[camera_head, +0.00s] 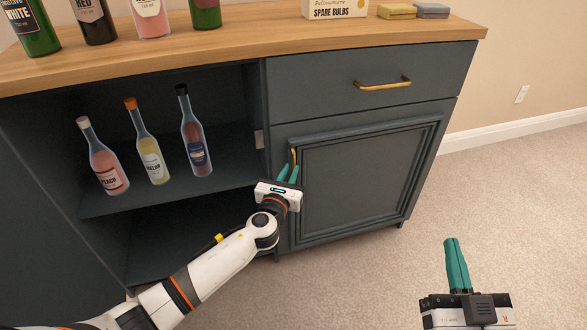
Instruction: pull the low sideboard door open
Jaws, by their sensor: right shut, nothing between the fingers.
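The low sideboard door (355,185) is a dark grey framed panel below the drawer on the right, and it looks closed. Its slim upright gold handle (293,156) is at the door's upper left edge. My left gripper (288,172) is at the handle, with its teal fingertips a little apart, just below the visible part of the handle. The fingers hide the handle's lower part, and I cannot tell whether they touch it. My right gripper (456,242) is shut and empty, over the carpet at the lower right, well away from the door.
The drawer (365,85) above has a gold handle (383,84). Three bottles stand on the open shelf at left, including a pink one (106,170). Several bottles and a spare bulbs box (335,9) stand on the wooden top (240,45). Carpet before the door is clear.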

